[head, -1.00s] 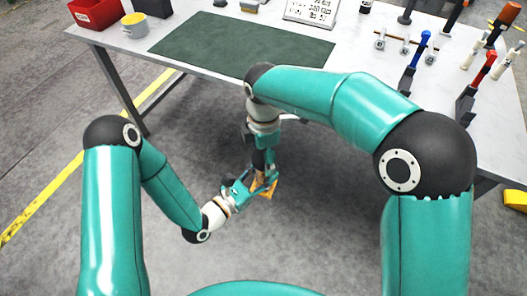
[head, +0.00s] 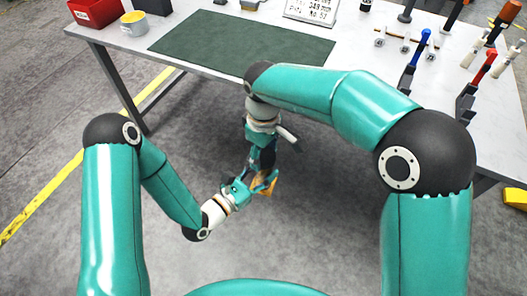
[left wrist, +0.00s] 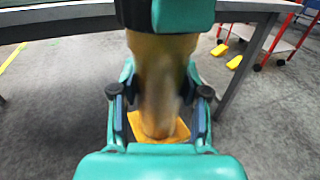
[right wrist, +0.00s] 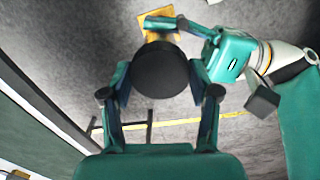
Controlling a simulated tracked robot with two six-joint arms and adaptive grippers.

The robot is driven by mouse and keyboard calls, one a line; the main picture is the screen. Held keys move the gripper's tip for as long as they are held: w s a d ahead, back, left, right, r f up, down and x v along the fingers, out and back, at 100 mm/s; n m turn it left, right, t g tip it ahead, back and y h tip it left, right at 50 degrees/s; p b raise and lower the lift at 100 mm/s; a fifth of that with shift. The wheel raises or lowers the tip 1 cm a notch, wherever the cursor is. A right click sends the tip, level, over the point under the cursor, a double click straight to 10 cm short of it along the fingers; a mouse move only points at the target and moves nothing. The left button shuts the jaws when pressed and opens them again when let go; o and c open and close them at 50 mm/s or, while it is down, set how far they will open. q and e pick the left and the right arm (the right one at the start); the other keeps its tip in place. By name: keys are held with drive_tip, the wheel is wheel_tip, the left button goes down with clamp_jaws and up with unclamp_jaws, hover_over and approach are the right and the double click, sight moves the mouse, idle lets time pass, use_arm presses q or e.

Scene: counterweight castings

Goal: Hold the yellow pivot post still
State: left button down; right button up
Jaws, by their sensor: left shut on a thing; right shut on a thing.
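The yellow pivot post (left wrist: 158,80) stands between the fingers of my left gripper (left wrist: 160,100), which is shut on it. The post looks blurred, with a square yellow foot (left wrist: 178,132) below. In the head view the yellow (head: 266,187) shows only in part behind the left gripper (head: 256,184). My right gripper (right wrist: 160,98) is above, shut on a dark round piece (right wrist: 162,72) over the post. The right gripper (head: 264,160) points down in the head view. I cannot tell whether the foot touches the floor.
The table (head: 360,55) is behind the grippers, with a green mat (head: 245,40), a red bin (head: 95,12), a yellow-topped tin (head: 134,24) and upright tools at right. A red cart (left wrist: 280,42) and yellow blocks (left wrist: 235,62) are in the background. Grey floor lies open around the grippers.

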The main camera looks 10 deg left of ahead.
drive_tip(key=m, duration=0.7)
drive_tip(key=shift+w+m, duration=0.1)
drive_tip(key=shift+m, duration=0.2)
drive_tip(key=o, duration=1.3)
drive_tip(key=shift+r, duration=2.3)
drive_tip(key=shift+c, duration=0.4)
